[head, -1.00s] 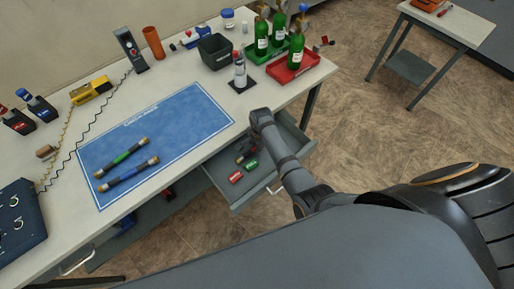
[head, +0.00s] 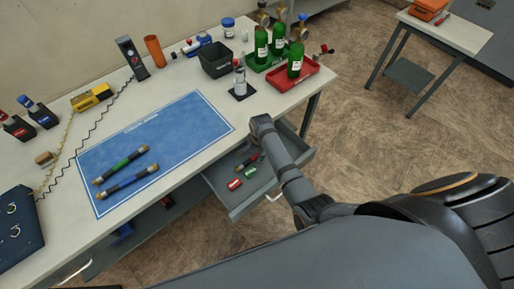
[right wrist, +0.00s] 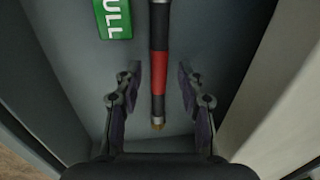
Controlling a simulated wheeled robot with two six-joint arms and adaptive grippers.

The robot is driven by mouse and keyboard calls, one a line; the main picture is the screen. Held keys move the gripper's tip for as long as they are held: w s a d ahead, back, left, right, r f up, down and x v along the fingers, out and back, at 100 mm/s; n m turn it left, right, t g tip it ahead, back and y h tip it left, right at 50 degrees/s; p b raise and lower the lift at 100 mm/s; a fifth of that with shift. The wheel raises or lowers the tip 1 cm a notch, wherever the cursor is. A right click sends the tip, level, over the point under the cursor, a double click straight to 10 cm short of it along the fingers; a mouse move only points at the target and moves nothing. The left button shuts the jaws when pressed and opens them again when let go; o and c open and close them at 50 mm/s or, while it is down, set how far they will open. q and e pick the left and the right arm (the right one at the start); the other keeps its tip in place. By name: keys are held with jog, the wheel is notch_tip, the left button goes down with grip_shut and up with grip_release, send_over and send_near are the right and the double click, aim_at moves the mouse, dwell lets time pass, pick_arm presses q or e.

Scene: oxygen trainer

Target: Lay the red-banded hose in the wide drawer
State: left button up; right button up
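The red-banded hose (head: 249,160) is dark with a red band and a brass end. It lies inside the open drawer (head: 239,209) under the table's right part. In the right wrist view the hose (right wrist: 158,65) runs lengthwise between the fingers of my right gripper (right wrist: 160,98). Those fingers are open, with a gap on both sides of the hose, and do not touch it. In the head view my right arm reaches over the drawer and hides part of it. My left gripper is not in view.
A red tag (head: 234,184) and a green tag (head: 250,172) also lie in the drawer. Green-banded (head: 122,164) and blue-banded (head: 128,181) hoses lie on the blue mat (head: 190,120). Green bottles (head: 296,58) stand at the table's right end. Drawer walls flank my right gripper.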

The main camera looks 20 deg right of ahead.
notch_tip(320, 180, up, 11)
jog(key=s, duration=0.1)
jog(key=shift+s+d+p, duration=0.25)
jog(key=shift+p, duration=0.05)
jog(key=shift+f, duration=0.1)
